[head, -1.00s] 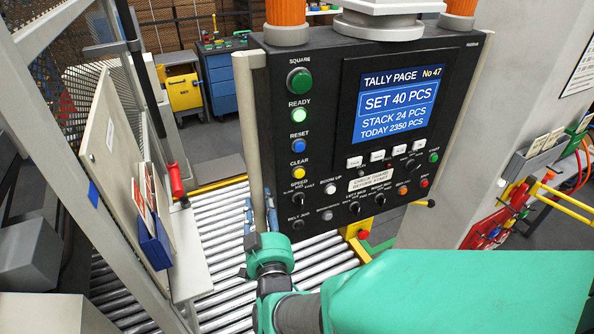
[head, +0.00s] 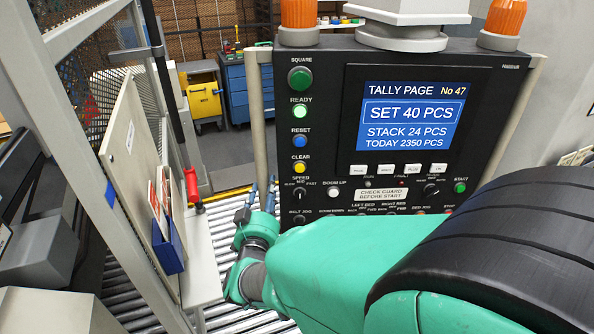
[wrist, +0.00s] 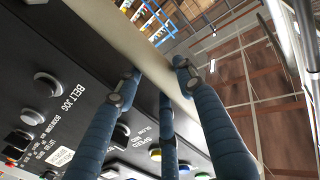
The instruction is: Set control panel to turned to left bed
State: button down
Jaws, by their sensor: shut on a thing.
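The control panel (head: 330,110) is a black box with a lit blue tally screen (head: 408,115), buttons and knobs, and it faces me nearly square in the head view. A pale upright grip bar (head: 256,110) runs along its left edge. My gripper (head: 261,196) is at the lower part of this bar. In the wrist view the blue fingers (wrist: 158,82) lie on both sides of the pale bar (wrist: 125,38), shut on it. My arm hides the panel's lower right, including part of the bed knobs.
A guard frame with a pale board and a blue pocket (head: 168,248) stands close left of my gripper. Rollers (head: 213,235) run below. A blue cabinet (head: 235,85) and a yellow bin (head: 203,100) stand behind. Orange lamps (head: 298,14) top the panel.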

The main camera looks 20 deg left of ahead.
jog(key=c, duration=1.4)
grip_release()
jog(key=shift+s+a+r, duration=0.1)
jog(key=shift+a, duration=0.05)
jog(key=shift+o, duration=0.2)
jog(key=shift+s, duration=0.15)
jog(key=shift+s, duration=0.3)
jog(key=v, duration=1.1)
jog(key=shift+d, duration=0.2)
